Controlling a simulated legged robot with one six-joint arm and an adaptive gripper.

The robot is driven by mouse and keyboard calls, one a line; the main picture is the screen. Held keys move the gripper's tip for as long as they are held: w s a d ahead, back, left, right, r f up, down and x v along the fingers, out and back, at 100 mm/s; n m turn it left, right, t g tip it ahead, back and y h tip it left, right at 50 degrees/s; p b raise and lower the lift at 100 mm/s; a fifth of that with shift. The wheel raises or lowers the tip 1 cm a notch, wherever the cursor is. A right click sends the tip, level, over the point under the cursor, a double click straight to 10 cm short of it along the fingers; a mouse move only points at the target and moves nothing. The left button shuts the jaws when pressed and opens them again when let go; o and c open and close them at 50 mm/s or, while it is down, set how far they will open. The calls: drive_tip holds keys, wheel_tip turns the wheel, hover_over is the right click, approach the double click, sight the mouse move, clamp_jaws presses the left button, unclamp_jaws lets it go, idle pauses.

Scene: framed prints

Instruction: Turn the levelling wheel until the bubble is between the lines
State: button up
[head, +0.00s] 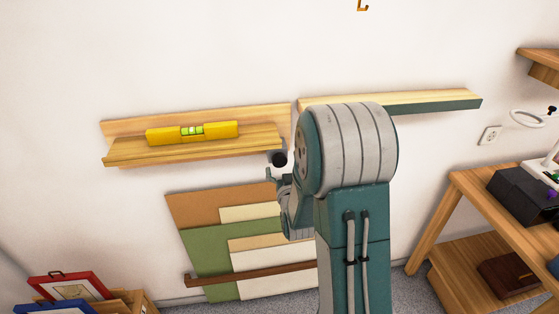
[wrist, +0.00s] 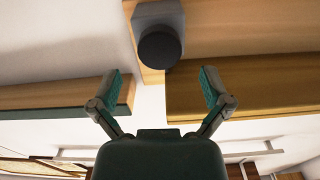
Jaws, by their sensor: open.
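A yellow spirit level (head: 220,130) lies on the left wooden shelf (head: 130,150) in the head view. Its green vial (head: 192,131) shows a pale bubble, too small to place exactly against the lines. The dark round levelling wheel (head: 279,159) sits at the shelf's right end, partly hidden by my arm. In the wrist view the wheel (wrist: 160,50) shows as a black knob on a grey block. My gripper (wrist: 160,82) is open and empty, with its fingers spread to either side of the wheel's line and apart from it. In the head view my gripper (head: 271,175) is just below the wheel.
A second shelf (head: 440,101) runs to the right behind my arm. Boards (head: 210,260) lean on the wall below. A wooden bench (head: 470,190) with a black box (head: 520,195) stands at right. Framed prints (head: 68,290) are at lower left.

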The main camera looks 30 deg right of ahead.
sight(280, 162)
drive_tip(key=shift+x, duration=2.3)
drive_tip(key=c, duration=1.2)
